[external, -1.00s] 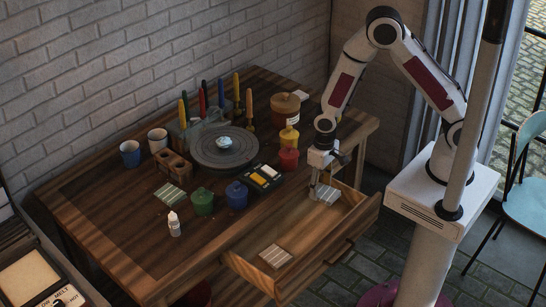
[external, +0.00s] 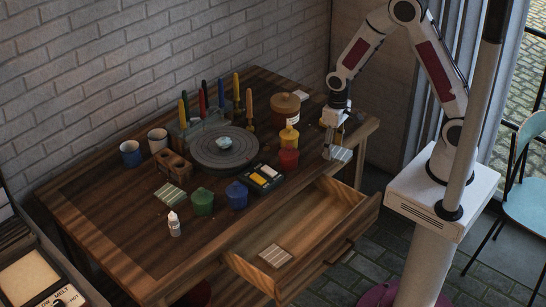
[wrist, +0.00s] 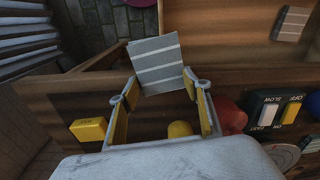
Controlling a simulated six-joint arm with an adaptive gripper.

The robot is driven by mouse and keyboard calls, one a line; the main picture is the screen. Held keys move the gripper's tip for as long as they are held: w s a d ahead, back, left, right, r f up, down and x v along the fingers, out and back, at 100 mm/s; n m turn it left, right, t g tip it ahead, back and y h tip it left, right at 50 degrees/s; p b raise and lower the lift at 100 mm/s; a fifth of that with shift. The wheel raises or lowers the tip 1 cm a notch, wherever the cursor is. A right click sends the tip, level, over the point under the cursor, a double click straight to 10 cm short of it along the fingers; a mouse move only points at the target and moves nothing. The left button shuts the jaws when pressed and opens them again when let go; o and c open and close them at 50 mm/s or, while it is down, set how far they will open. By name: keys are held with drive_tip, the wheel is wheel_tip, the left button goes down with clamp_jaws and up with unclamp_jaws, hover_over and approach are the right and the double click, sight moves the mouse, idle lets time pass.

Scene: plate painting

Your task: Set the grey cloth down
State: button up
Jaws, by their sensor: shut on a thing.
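The grey cloth (external: 341,154) is a flat striped piece at my gripper (external: 328,154), near the right front edge of the wooden table (external: 110,225). In the wrist view the cloth (wrist: 156,63) sits at the fingertips of my gripper (wrist: 160,91), its pale stripes running across. My gripper is shut on the cloth's near edge. Whether the cloth touches the tabletop cannot be told.
The open drawer (external: 315,231) stands out below the table's front edge, with another striped cloth (external: 275,255) inside. A red pot (external: 289,160), a yellow bottle (external: 289,139) and a switch box (external: 262,178) stand left of my gripper.

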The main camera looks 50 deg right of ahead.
drive_tip(key=w+d+r+m, duration=0.1)
drive_tip(key=w+d+r, duration=0.2)
drive_tip(key=d, duration=0.7)
drive_tip(key=shift+r+m, duration=0.4)
drive_tip(key=shift+r, duration=0.4)
drive_tip(key=shift+w+r, duration=0.1)
idle(0.4)
wheel_tip(320, 180, up, 5)
drive_tip(key=s+a+n, duration=0.1)
drive_tip(key=s+a, duration=0.3)
drive_tip(key=a, duration=0.7)
drive_tip(key=s+a, duration=0.4)
drive_tip(key=a, duration=0.8)
wheel_tip(320, 180, down, 17)
drive_tip(key=shift+d, duration=0.2)
drive_tip(key=shift+w, duration=0.1)
